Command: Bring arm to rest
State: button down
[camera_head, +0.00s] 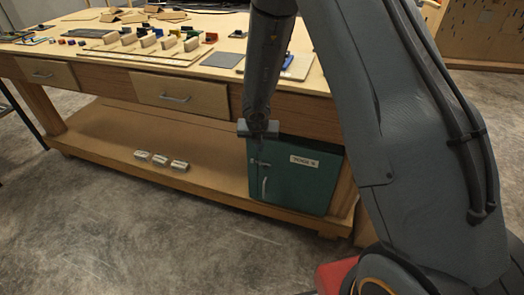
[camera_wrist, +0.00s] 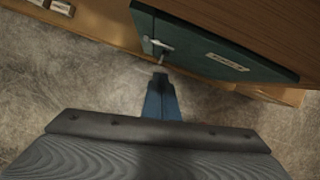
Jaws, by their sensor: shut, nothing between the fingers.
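My arm comes down in front of the workbench in the head view. My gripper (camera_head: 258,146) is at its lower end, in front of the upper left part of a green cabinet (camera_head: 310,190). The gripper points down, is shut and holds nothing. In the wrist view its closed fingers (camera_wrist: 160,84) point toward the green cabinet (camera_wrist: 205,58), just below a metal latch or handle. I cannot tell whether the fingertips touch the cabinet.
The green cabinet stands on the lower shelf (camera_head: 110,150) of the wooden workbench. Several small white blocks (camera_head: 160,160) lie on that shelf. The benchtop (camera_head: 45,45) carries boards and coloured blocks. The bench drawers (camera_head: 180,95) look shut. The concrete floor (camera_head: 130,240) in front is clear.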

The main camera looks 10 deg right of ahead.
jog(key=s+a+r+n+y, duration=0.1)
jog(key=s+r+n+y, duration=0.1)
jog(key=s+r+n, duration=0.65)
jog(key=s+r+n+y, duration=0.15)
jog(key=r+n, duration=0.45)
jog(key=n, duration=0.7)
jog(key=s+d+r+n+g+h, duration=0.1)
jog(key=s+d+n, duration=0.3)
jog(key=s+n, duration=0.5)
jog(key=s+d+r+n+g+h, duration=0.1)
jog(key=s+d+r+n+g, duration=0.1)
jog(key=s+n, duration=0.7)
jog(key=shift+s+d+r+g+p, duration=0.25)
jog(key=shift+d+r+g+p, duration=0.15)
jog(key=shift+d, duration=0.45)
